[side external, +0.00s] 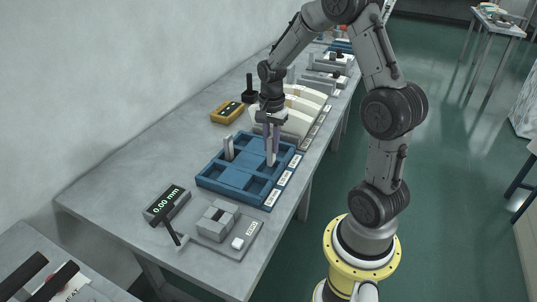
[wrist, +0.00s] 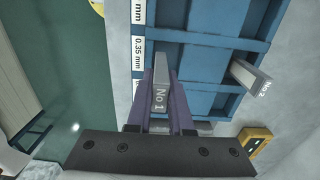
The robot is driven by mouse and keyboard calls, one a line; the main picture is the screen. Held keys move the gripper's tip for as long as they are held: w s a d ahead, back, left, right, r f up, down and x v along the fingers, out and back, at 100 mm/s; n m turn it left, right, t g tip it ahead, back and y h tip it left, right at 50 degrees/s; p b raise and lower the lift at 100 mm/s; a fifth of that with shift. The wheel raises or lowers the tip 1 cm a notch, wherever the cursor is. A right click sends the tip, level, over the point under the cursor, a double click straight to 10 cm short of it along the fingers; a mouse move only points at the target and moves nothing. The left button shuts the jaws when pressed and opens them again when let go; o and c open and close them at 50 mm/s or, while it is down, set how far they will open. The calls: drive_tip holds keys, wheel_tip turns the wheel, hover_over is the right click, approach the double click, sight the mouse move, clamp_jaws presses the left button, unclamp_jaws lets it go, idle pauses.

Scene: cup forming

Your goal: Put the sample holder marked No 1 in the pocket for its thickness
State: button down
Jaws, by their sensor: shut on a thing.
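My gripper (side external: 271,122) is shut on the sample holder marked No 1 (side external: 271,152), a slim grey upright bar. In the wrist view the No 1 marking (wrist: 160,97) faces the camera between the purple fingers. The holder's lower end is at the far right part of the blue pocket tray (side external: 226,189); I cannot tell whether it is inside a pocket or just above it. The tray has several pockets with white thickness labels along its right edge. One label (wrist: 138,52) reads 0.35 mm in the wrist view; the others are not clearly readable.
A holder marked No 2 (wrist: 252,78) stands in a back pocket, also seen in the side view (side external: 229,147). A gauge display (side external: 166,203) reads 0.00 mm beside a measuring fixture (side external: 221,226). A yellow meter (side external: 227,112) and cream racks (side external: 302,108) stand beyond the tray.

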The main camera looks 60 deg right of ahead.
drive_tip(key=shift+w+d+f, duration=0.25)
drive_tip(key=shift+w+f, duration=0.2)
drive_tip(key=shift+f, duration=0.15)
drive_tip(key=shift+w+d+f, duration=0.1)
drive_tip(key=shift+w+f, duration=0.1)
drive_tip(key=shift+f, duration=1.6)
drive_tip(key=shift+f, duration=0.15)
drive_tip(key=c, duration=0.8)
unclamp_jaws()
